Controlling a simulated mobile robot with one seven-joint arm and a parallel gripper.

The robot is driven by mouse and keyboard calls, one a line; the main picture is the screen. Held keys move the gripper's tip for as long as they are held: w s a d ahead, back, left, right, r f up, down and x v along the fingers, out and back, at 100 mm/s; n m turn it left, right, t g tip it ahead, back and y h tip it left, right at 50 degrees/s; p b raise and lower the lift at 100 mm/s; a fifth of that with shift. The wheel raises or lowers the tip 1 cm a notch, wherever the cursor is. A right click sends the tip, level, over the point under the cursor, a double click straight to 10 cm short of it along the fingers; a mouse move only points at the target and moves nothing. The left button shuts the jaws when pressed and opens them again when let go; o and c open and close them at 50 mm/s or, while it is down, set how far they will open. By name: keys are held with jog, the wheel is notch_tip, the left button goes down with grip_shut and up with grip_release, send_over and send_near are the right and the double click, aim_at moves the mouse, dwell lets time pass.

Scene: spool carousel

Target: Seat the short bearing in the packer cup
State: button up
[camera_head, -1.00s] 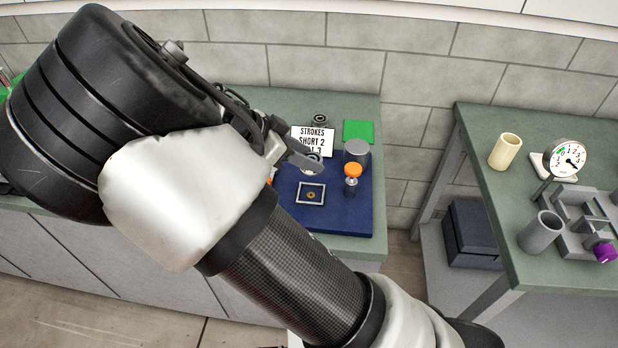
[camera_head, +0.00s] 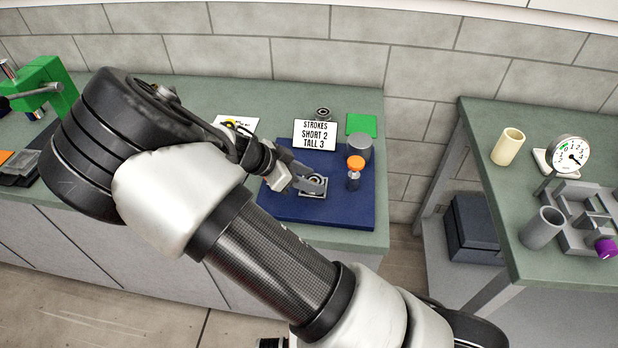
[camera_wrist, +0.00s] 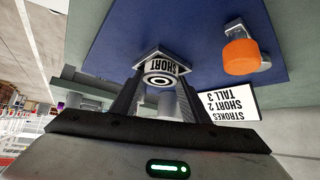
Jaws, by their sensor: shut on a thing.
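My gripper (camera_head: 306,182) is shut on the short bearing (camera_head: 316,181), a small metal ring piece. In the wrist view the bearing (camera_wrist: 160,80) sits between the fingers, round face toward the camera. The bearing is at the pale square frame (camera_head: 324,193) on the blue base (camera_head: 290,211); the frame's inside is now hidden. I take this frame as the cup's place, but cannot tell whether the bearing touches or is seated. An orange-topped plunger (camera_head: 355,164) stands to the right, also in the wrist view (camera_wrist: 241,57).
A grey cylinder (camera_head: 360,148) stands behind the plunger, with the strokes sign (camera_head: 315,135) to its left. A dark ring piece (camera_head: 323,113) and green square (camera_head: 361,125) lie behind. The right bench (camera_head: 487,180) holds a cream cup, a gauge and a grey fixture.

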jog(key=o, duration=1.3)
jog(key=v, duration=1.2)
jog(key=s+d+r+n+y, duration=0.2)
jog(key=s+d+r+n, duration=0.2)
jog(key=s+d+r, duration=0.2)
jog(key=s+d+r+n+t+y, duration=0.1)
jog(key=s+d+r+n+y, duration=0.2)
jog(key=s+d+r+n, duration=0.2)
jog(key=s+d+r+n+t+y, duration=0.1)
jog(key=s+d+r+n+y, duration=0.2)
jog(key=s+d+r, duration=0.3)
jog(key=shift+s+d+r+n, duration=0.15)
jog(key=shift+s+d+n, duration=0.25)
jog(key=shift+s, duration=0.25)
jog(key=shift+s+d+r+n, duration=0.15)
jog(key=shift+s+d+n, duration=0.15)
jog(key=shift+s+d, duration=0.25)
